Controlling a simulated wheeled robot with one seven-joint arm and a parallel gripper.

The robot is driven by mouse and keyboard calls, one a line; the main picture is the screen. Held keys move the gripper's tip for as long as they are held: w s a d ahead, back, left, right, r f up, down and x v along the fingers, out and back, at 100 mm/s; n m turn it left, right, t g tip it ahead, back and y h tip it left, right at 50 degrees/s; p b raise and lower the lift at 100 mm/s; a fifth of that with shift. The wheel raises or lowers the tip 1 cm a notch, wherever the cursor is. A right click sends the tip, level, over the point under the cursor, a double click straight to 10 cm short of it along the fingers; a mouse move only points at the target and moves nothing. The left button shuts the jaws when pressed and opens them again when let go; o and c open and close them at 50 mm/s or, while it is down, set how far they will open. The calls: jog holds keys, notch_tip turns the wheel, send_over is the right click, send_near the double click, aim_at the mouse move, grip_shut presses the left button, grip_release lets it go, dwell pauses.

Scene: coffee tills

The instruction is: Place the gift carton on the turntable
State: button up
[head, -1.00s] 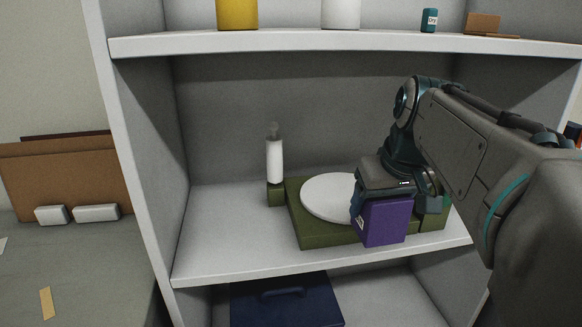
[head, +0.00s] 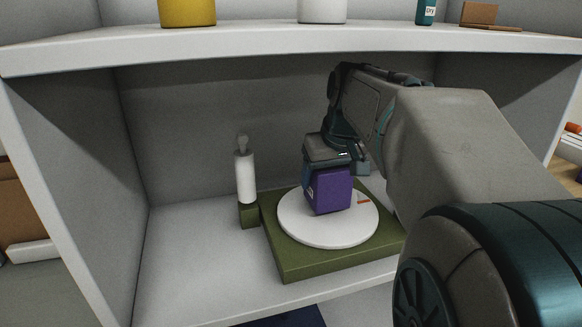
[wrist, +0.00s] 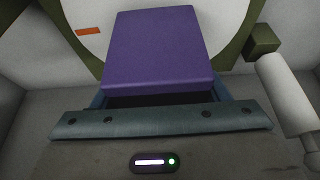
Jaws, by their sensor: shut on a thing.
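The gift carton is a purple box (head: 329,190), held upright at the end of my gripper (head: 328,168) in the head view. It also fills the middle of the wrist view (wrist: 160,50), between the jaws of my gripper (wrist: 160,100). The turntable is a white round disc (head: 300,228) on a green square base (head: 300,264). The carton is over the disc, near its middle; whether its bottom touches the disc I cannot tell. An orange mark (head: 363,201) shows on the disc right of the carton.
A white bottle (head: 245,178) on a small green block (head: 248,214) stands just left of the base. Side walls bound the bay, and the shelf floor at left (head: 185,250) is clear.

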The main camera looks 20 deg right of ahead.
jog(key=shift+f, duration=0.65)
jog(key=shift+s+r, duration=0.25)
jog(key=shift+s, duration=0.3)
jog(key=shift+w, duration=0.2)
jog(key=shift+f, duration=0.15)
jog(key=o, duration=1.1)
jog(key=shift+f, duration=0.1)
jog(key=shift+s, duration=0.1)
